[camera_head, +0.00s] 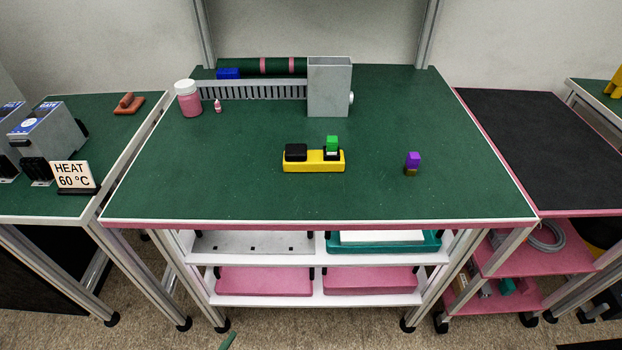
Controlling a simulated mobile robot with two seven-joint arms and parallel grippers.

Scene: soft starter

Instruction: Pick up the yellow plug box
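The yellow plug box (314,163) lies flat on the green table top (240,195), a little front of the table's middle. A black block (296,152) sits in its left part. A green piece (332,143) with a black base stands upright at its right part. Neither of my grippers shows in the head view.
A small purple and brown block (412,162) stands right of the box. Behind are a grey box (329,88), a slotted grey rail (255,90), a pink bottle with white cap (189,100) and a small pink bottle (218,106). The table's front is clear.

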